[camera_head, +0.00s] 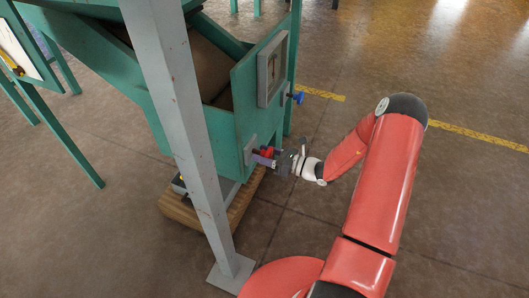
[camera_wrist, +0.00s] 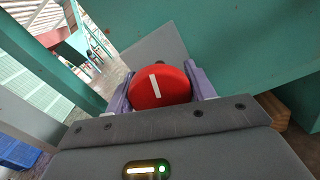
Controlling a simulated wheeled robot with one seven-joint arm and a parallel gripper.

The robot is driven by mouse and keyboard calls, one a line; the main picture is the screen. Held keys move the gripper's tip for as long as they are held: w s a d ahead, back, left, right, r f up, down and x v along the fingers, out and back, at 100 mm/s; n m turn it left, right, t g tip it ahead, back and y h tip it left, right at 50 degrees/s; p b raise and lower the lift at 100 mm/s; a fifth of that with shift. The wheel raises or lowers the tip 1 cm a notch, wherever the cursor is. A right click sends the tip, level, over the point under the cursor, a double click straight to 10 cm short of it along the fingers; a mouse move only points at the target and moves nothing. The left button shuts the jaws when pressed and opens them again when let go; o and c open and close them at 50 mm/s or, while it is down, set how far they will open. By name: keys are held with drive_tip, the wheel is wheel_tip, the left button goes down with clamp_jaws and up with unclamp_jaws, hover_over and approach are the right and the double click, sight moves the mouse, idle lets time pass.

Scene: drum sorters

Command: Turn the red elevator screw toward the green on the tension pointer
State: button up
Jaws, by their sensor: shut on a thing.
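The red elevator screw (camera_head: 266,151) sticks out low on the side of the green machine. In the wrist view its round red head (camera_wrist: 160,86) shows a white line mark, slightly tilted left of upright. My gripper (camera_head: 275,158) is at the screw. Its two purple-grey fingers stand on the left and right of the red head and are shut on it. A framed panel (camera_head: 272,69) is mounted above on the machine's side, seen at a steep angle. I cannot make out a pointer or a green zone on it.
A blue knob (camera_head: 298,97) sticks out above and right of the red screw. A grey post (camera_head: 186,130) stands in front of the machine, left of my arm. A wooden block (camera_head: 180,209) lies under the machine. The floor to the right is clear, with a yellow line (camera_head: 478,135).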

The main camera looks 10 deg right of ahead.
sight(272, 156)
drive_tip(key=shift+f, duration=0.1)
idle(0.3)
drive_tip(key=o, duration=0.9)
drive_tip(key=shift+o, duration=0.2)
drive_tip(key=v, duration=0.7)
drive_tip(key=shift+s+d, duration=0.25)
drive_tip(key=shift+d, duration=0.05)
